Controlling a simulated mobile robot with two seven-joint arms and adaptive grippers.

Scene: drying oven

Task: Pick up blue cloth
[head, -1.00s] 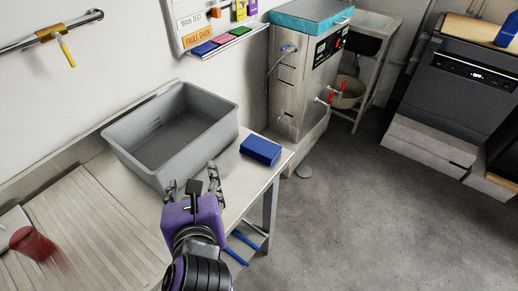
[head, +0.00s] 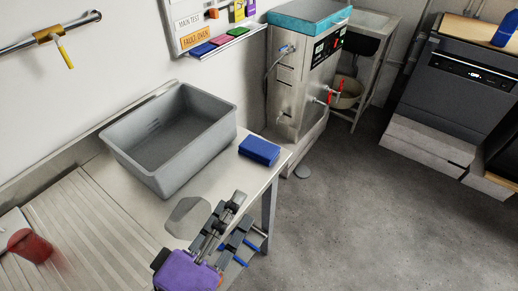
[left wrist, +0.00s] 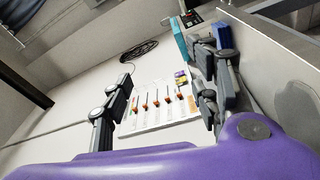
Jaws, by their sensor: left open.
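The blue cloth (head: 259,150) is a folded, thick rectangular stack lying flat near the right end of the steel counter, just right of the grey basin. My left gripper (head: 236,228) has a purple body and dark fingers. It is open and empty, below the cloth in the head view and apart from it, near the counter's front edge. In the left wrist view its fingers (left wrist: 165,72) are spread, with a small blue patch, probably the cloth, behind the right finger. My right gripper is not in view.
The grey basin (head: 172,137) stands on the counter (head: 133,195), left of the cloth. A red cup (head: 31,245) is at the far left on the ribbed drainboard. A steel oven unit (head: 303,85) stands beyond the counter's end. Open floor (head: 370,215) lies to the right.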

